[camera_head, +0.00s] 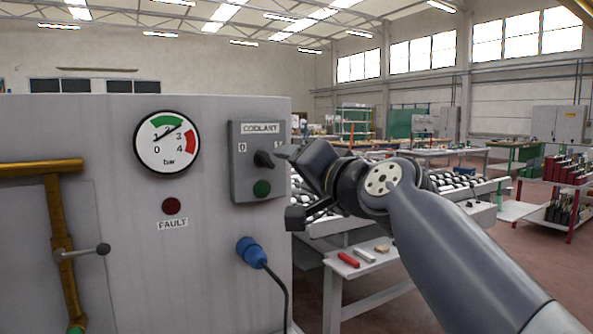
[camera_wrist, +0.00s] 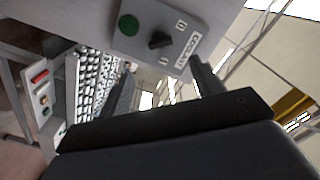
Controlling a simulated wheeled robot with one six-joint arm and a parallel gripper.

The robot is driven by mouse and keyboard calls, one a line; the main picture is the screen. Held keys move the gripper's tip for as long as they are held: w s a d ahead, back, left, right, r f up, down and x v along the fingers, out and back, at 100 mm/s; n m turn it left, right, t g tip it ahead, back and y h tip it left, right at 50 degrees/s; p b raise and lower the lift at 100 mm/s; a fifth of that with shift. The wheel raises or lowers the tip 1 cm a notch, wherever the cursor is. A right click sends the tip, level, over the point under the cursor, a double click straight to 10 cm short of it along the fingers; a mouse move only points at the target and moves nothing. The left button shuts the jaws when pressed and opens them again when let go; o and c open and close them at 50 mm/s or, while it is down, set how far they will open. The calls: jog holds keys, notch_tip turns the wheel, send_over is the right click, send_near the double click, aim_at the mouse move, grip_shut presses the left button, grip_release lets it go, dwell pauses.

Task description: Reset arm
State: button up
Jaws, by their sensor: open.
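My gripper (camera_head: 288,154) is at the right edge of the grey coolant switch box (camera_head: 239,188) in the head view. In the wrist view my gripper (camera_wrist: 166,88) shows two dark fingers spread apart with nothing between them. The box's black rotary knob (camera_wrist: 160,40) lies beyond the fingertips there, apart from them. In the head view the knob (camera_head: 264,159) sits between the marks 0 and 1, the 1 partly hidden by my gripper. A green button (camera_head: 261,188) is below the knob. My arm reaches in from the lower right.
The machine front carries a pressure gauge (camera_head: 167,142), a dark red fault lamp (camera_head: 171,206), a blue plug (camera_head: 251,252) with cable, and a brass pipe (camera_head: 59,243) with a lever. A side table (camera_head: 352,288) with small blocks and a roller conveyor (camera_head: 455,184) stand behind my arm.

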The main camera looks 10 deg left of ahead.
aim_at(268, 160)
jog(key=p+x, duration=0.2)
jog(key=x, duration=0.9)
jog(key=shift+p, duration=0.35)
jog(key=shift+s+d, duration=0.1)
